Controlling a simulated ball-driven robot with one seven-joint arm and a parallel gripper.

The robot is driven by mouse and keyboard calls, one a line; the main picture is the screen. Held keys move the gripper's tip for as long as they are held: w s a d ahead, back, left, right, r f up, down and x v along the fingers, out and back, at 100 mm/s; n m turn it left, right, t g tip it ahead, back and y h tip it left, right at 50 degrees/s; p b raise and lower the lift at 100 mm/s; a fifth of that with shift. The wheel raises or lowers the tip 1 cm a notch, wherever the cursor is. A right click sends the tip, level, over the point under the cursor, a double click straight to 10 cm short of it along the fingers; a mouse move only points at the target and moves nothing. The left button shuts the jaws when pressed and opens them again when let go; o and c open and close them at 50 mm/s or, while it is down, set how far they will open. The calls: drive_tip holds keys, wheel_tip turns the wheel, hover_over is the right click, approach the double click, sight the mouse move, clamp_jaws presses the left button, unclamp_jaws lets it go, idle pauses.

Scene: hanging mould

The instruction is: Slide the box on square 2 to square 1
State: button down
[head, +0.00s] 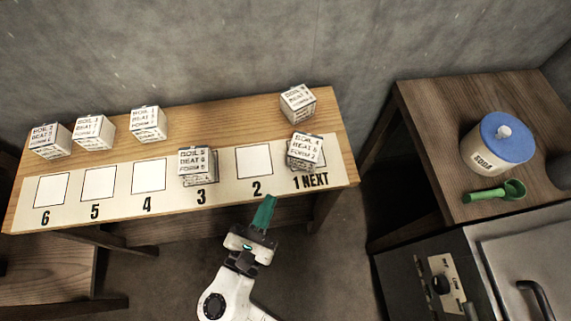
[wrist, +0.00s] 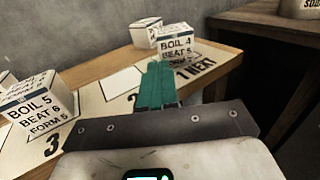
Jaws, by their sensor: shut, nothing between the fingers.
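Square 2 (head: 254,162) is empty and bare; it also shows in the wrist view (wrist: 122,82). A white lettered box (head: 304,152) stands on square 1 (head: 319,146), slightly turned, covering most of it. The same box shows in the wrist view (wrist: 176,44), just beyond my fingertips. My gripper (head: 268,200) has green fingers, shut and empty, near the front edge of the strip between squares 2 and 1. In the wrist view the fingers (wrist: 158,72) overlap the lower left of the box; I cannot tell whether they touch it.
Another box (head: 197,164) stands on square 3. One box (head: 298,103) stands behind square 1, and several stand behind squares 4 to 6 (head: 149,176). The right-hand table (head: 425,140) holds a soda jar (head: 490,150) and a green scoop (head: 500,191). Open floor separates the tables.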

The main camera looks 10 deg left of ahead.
sight(290, 157)
drive_tip(key=p+x, duration=0.1)
drive_tip(key=x, duration=0.9)
drive_tip(key=shift+x, duration=1)
drive_tip(key=shift+s, duration=0.1)
